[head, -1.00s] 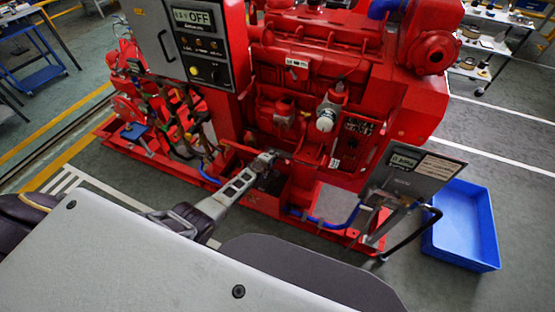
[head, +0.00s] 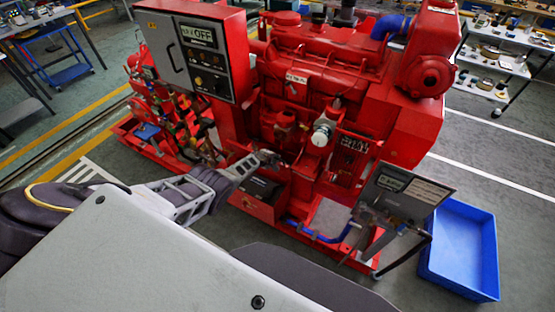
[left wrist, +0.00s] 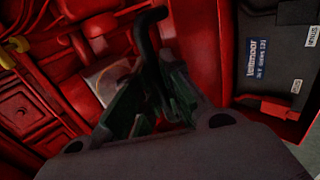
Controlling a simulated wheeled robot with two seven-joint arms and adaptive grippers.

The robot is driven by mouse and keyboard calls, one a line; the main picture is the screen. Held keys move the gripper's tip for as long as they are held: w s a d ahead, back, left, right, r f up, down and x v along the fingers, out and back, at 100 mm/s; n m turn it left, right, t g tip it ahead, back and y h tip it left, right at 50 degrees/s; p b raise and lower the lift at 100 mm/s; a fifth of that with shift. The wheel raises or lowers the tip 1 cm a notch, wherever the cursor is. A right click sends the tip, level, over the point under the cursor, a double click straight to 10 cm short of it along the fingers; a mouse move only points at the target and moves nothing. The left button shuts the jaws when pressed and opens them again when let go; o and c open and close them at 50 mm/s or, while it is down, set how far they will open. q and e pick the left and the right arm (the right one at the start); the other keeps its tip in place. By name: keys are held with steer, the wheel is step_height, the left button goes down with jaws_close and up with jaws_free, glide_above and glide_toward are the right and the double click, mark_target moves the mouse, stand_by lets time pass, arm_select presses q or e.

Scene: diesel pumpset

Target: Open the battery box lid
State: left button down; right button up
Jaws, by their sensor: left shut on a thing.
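The red battery box (head: 262,208) sits low at the front of the red pumpset. A dark battery (head: 260,189) shows in it, so the box is at least partly open. The battery also shows with its labels at the right of the left wrist view (left wrist: 272,68). My left gripper (head: 268,160) is above and behind the box opening. In the left wrist view its fingers (left wrist: 152,98) are shut around a black curved handle (left wrist: 148,35). The lid is mostly hidden by my gripper and its exact angle cannot be told. My right gripper is not in view.
A control cabinet (head: 196,55) stands above left. The red engine (head: 330,75) is close behind my gripper. A grey labelled panel (head: 405,190) and a blue bin (head: 462,245) are at the right. Open floor (head: 500,160) lies beyond the bin.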

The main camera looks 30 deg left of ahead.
arm_select(q)
steer(key=shift+w+r, duration=0.1)
steer(key=shift+w, duration=0.1)
stand_by(0.4)
steer(key=c, duration=1.5)
jaws_free()
steer(key=shift+r, duration=0.15)
